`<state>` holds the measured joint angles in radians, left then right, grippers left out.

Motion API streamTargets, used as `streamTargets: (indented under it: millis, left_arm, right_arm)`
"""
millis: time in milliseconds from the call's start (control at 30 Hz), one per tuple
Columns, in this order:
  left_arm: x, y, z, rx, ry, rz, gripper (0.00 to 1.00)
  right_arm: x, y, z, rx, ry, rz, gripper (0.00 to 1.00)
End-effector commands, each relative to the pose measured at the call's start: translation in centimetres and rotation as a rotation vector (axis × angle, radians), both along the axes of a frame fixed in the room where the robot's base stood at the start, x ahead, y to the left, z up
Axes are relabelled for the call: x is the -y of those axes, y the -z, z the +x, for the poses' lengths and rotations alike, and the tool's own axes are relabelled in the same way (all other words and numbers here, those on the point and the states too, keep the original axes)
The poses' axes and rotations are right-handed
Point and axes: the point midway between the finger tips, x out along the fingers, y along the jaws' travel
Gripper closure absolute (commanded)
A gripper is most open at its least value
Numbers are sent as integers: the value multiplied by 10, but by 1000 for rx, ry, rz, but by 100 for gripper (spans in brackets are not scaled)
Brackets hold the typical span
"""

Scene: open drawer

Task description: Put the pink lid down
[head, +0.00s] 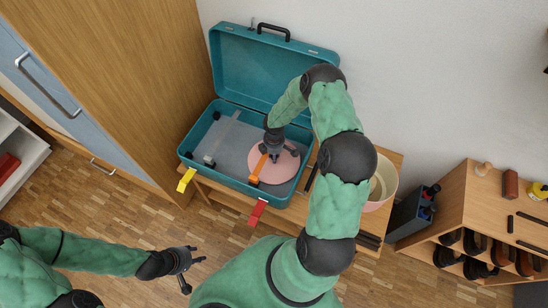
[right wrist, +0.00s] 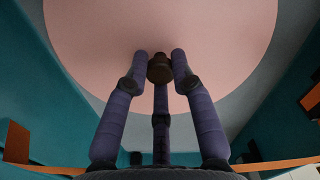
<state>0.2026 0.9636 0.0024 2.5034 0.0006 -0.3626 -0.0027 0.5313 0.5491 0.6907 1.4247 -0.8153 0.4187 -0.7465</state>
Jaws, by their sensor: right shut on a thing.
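The pink lid (head: 262,174) is a round disc inside the open teal suitcase (head: 236,189), right of the middle of its grey floor. My right gripper (head: 276,154) reaches down from above and is shut on the lid's brown knob (right wrist: 160,68). In the right wrist view the fingers close around that knob, and the pink disc (right wrist: 160,25) fills the upper middle. I cannot tell whether the lid touches the case floor. My left gripper (head: 192,270) is open and empty, low over the wooden floor in front of the case.
The suitcase's raised cover (head: 245,62) leans at the back. A pale round pot (head: 388,177) stands on the bench to the right, partly behind my right arm. A wooden cabinet (head: 130,85) rises at left.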

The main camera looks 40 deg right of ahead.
Motion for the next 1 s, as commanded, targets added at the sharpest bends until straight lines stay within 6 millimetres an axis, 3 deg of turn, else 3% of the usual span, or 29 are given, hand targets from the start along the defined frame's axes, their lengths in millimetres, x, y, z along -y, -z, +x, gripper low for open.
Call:
streamTargets:
  millis: [67,433,467,533,1000]
  left_arm:
    - [0,5,0,0,0,0,60]
    - [0,7,0,0,0,0,60]
    - [0,7,0,0,0,0,60]
    - [0,6,0,0,0,0,60]
    - [0,0,0,0,0,0,60]
  right_arm:
    - [1,9,1,2,1,-1,100]
    - [0,11,1,2,0,0,100]
    - [0,11,1,2,0,0,69]
    - [0,10,1,2,0,0,51]
    - [1,1,1,3,0,-1,51]
